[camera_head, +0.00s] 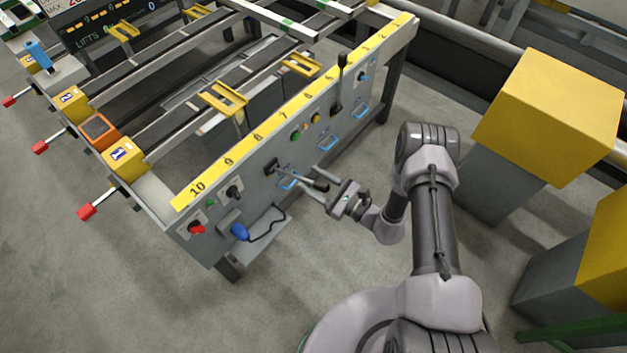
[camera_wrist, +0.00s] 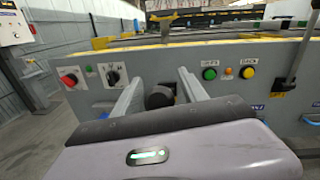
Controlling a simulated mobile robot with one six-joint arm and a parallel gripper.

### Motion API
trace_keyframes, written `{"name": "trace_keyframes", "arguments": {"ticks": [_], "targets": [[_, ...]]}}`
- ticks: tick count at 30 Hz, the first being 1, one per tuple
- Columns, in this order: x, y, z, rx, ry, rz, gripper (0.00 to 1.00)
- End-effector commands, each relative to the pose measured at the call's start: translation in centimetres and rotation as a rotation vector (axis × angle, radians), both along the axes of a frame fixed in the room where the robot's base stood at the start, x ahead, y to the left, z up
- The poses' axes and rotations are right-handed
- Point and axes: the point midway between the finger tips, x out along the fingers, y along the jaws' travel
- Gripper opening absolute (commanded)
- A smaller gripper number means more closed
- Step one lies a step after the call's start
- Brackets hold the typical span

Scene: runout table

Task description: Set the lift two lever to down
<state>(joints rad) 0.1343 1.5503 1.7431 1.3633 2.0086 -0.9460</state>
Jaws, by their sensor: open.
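A lever with a black knob (camera_head: 320,186) sticks out from its slot (camera_head: 271,166) in the grey side panel, pointing outward toward my gripper. My gripper (camera_head: 311,189) is open, with its fingers on either side of this knob. In the wrist view the round black knob (camera_wrist: 159,97) is seen nearly end-on between the two fingers (camera_wrist: 160,84); contact cannot be told. A second black lever (camera_head: 341,75) stands raised farther along the panel and also shows at the right of the wrist view (camera_wrist: 299,55). The lever labels are too small to read surely.
Green (camera_head: 296,135) and yellow buttons sit between the levers. A red knob (camera_head: 196,228), a rotary switch (camera_head: 234,191) and a blue part (camera_head: 239,231) with a cable are at the panel's near end. Yellow-topped blocks (camera_head: 550,100) stand right of my arm.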

Motion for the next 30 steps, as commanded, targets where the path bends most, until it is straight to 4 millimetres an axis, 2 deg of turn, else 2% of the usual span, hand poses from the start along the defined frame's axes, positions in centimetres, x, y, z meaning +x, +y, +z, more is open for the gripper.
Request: {"name": "trace_keyframes", "arguments": {"ticks": [2,9,30], "targets": [[-0.01,-0.01,0.0,0.0,0.0,0.0,0.47],[-0.04,-0.02,0.0,0.0,0.0,0.001,0.0],[-0.07,-0.02,-0.05,-0.001,0.001,0.001,0.0]]}}
